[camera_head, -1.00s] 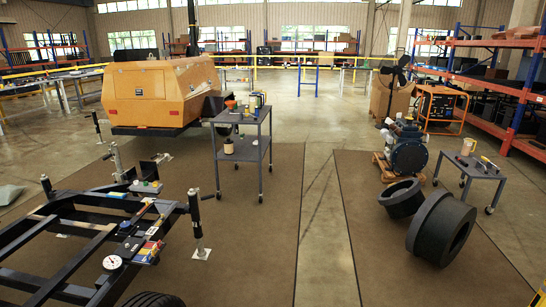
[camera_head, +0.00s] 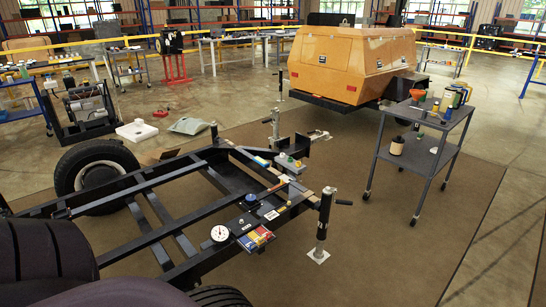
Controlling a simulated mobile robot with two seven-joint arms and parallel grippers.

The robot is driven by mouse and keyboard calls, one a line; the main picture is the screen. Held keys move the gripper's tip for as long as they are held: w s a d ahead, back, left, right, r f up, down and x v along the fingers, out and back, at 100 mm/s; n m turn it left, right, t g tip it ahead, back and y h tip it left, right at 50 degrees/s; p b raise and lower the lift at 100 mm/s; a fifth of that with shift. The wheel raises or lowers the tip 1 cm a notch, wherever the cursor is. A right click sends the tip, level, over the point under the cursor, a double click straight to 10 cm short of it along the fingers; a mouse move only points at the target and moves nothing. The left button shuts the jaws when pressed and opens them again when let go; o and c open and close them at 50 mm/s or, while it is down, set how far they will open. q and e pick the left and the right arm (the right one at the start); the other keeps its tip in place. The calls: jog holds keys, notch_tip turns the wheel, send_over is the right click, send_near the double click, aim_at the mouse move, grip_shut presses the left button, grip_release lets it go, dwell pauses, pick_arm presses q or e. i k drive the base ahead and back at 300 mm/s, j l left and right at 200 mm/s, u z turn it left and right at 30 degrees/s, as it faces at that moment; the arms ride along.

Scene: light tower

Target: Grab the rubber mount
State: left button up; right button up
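I cannot pick out the rubber mount for sure. Several small parts lie on the black trailer frame (camera_head: 160,233), too small to name with certainty. Among them are a round white-faced gauge (camera_head: 220,233), a red, yellow and blue box (camera_head: 256,239) and a blue-topped piece (camera_head: 250,198). A small group of parts (camera_head: 288,162) sits on the frame's far crossbar. Neither of my grippers is in view.
A grey two-shelf cart (camera_head: 424,160) with cans and an orange funnel stands at the right. An orange generator housing (camera_head: 350,64) is behind. A tyre (camera_head: 96,177) is beside the frame. A jack stand (camera_head: 322,225) stands at its right corner. Brown matting (camera_head: 400,255) is clear.

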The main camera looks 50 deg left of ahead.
aim_at(250, 199)
jog(key=i+l+u, duration=0.1)
jog(key=i+u, duration=0.25)
jog(key=i, duration=0.2)
jog(key=i+l+u, duration=0.3)
jog(key=i, duration=0.25)
jog(key=i+l+u, duration=0.1)
jog(key=u, duration=0.25)
jog(key=i+l+u, duration=0.15)
jog(key=i+u, duration=0.2)
jog(key=i+l+u, duration=0.15)
jog(key=u, duration=0.25)
jog(key=i+l+u, duration=0.1)
jog(key=u, duration=0.3)
jog(key=i+l+u, duration=0.1)
jog(key=l+u, duration=0.35)
jog(key=u, duration=0.3)
jog(key=i+l+u, duration=0.15)
jog(key=u, duration=0.25)
jog(key=i+l+u, duration=0.1)
jog(key=l+u, duration=0.65)
jog(key=i+j, duration=0.05)
jog(key=j, duration=0.05)
